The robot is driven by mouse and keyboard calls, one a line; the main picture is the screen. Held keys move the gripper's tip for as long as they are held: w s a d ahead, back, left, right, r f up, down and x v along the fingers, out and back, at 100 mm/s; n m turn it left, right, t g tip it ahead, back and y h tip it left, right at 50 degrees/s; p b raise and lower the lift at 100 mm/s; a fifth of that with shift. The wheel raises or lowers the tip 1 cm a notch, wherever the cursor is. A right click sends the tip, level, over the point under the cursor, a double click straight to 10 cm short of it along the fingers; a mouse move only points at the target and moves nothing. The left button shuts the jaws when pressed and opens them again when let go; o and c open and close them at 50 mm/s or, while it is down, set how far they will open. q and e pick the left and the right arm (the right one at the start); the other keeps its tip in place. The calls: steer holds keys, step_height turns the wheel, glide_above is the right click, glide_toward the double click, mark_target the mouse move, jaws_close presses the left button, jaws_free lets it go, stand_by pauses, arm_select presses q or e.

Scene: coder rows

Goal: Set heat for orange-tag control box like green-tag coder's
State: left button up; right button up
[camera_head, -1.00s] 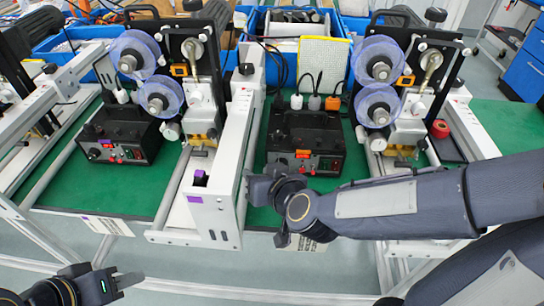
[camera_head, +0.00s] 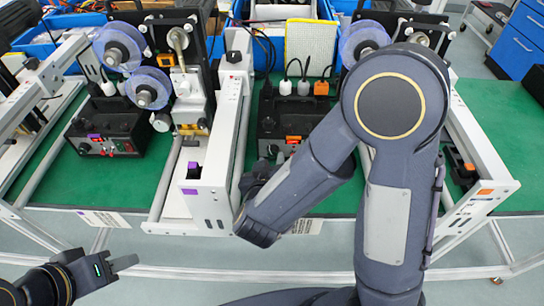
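A black control box (camera_head: 268,128) with an orange tag (camera_head: 294,139) on its front sits on the green bench top in the middle. My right forearm hides its right part. Another black control box (camera_head: 118,128) with a purple tag (camera_head: 93,136) sits at left, with red lit parts on its front. The left coder (camera_head: 180,85) has clear blue reels. The right coder (camera_head: 362,40) is mostly behind my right arm. I see no green tag. My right gripper (camera_head: 258,176) is in front of the orange-tag box, mostly hidden. My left gripper (camera_head: 122,263) is low at left, apart from the bench.
A white rail frame (camera_head: 213,150) with a purple tag stands between the boxes. Another white frame (camera_head: 470,150) with an orange tag stands at right. White, grey and orange plugs stand behind the middle box. Blue bins line the back. Bare green bench top (camera_head: 510,120) shows at right.

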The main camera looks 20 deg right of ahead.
mark_target(273, 152)
steer(key=shift+x, duration=1.45)
steer(key=c, duration=0.7)
steer(key=m+y+b, duration=0.1)
steer(key=m+b, duration=0.1)
steer(key=shift+d+f+t+y+b, duration=0.1)
steer(key=shift+f+t+y+b, duration=0.05)
steer(key=shift+t+y+b, duration=0.2)
steer(key=shift+m+y+b, duration=0.85)
steer(key=shift+m+b, duration=0.65)
